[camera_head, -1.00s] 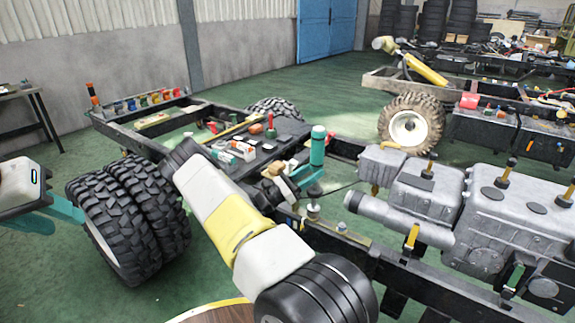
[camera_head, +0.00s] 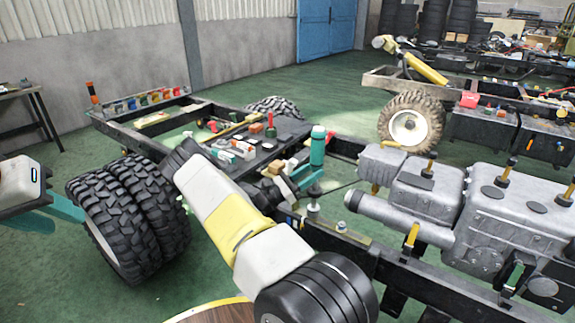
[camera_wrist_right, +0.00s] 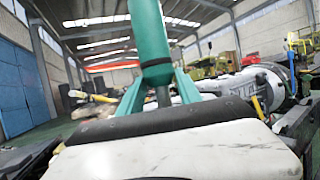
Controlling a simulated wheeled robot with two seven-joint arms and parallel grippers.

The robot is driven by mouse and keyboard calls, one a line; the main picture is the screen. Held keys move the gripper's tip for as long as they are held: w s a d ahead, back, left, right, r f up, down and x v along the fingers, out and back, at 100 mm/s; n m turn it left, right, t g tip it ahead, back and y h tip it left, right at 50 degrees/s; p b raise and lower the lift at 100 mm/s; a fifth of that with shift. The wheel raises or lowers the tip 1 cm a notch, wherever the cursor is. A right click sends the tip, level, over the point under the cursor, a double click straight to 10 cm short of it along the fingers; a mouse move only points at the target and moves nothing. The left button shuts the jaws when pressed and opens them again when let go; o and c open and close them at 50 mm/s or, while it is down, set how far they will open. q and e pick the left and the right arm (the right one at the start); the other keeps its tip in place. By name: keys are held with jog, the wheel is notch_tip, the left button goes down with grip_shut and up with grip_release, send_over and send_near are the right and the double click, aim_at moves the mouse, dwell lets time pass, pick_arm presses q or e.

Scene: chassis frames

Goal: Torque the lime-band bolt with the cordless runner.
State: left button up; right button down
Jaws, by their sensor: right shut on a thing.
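The cordless runner (camera_head: 317,150), a teal upright cylinder, is in my right gripper (camera_head: 305,180). That gripper is shut on it above the chassis rail. In the right wrist view the runner (camera_wrist_right: 152,40) stands upright between the teal fingers, with a dark shaft below. Under the runner in the head view, a grey bolt-like piece (camera_head: 313,210) stands at the rail; I cannot make out a lime band on it. Another small fitting (camera_head: 341,227) sits on the rail to the right. My left gripper (camera_head: 55,215) is at the far left, empty, its teal fingers apart beside the tyres.
The black chassis rail (camera_head: 395,265) runs to the lower right beside a grey engine block (camera_head: 520,215). Double tyres (camera_head: 140,215) stand at left. A dark platform (camera_head: 285,135) carries small parts; colored bins (camera_head: 145,101) line the far end. Green floor is open behind.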

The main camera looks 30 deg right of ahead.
jog(key=shift+f, duration=0.5)
dwell(2.1)
jog(key=shift+r, duration=0.25)
dwell(0.5)
jog(key=shift+r, duration=1.65)
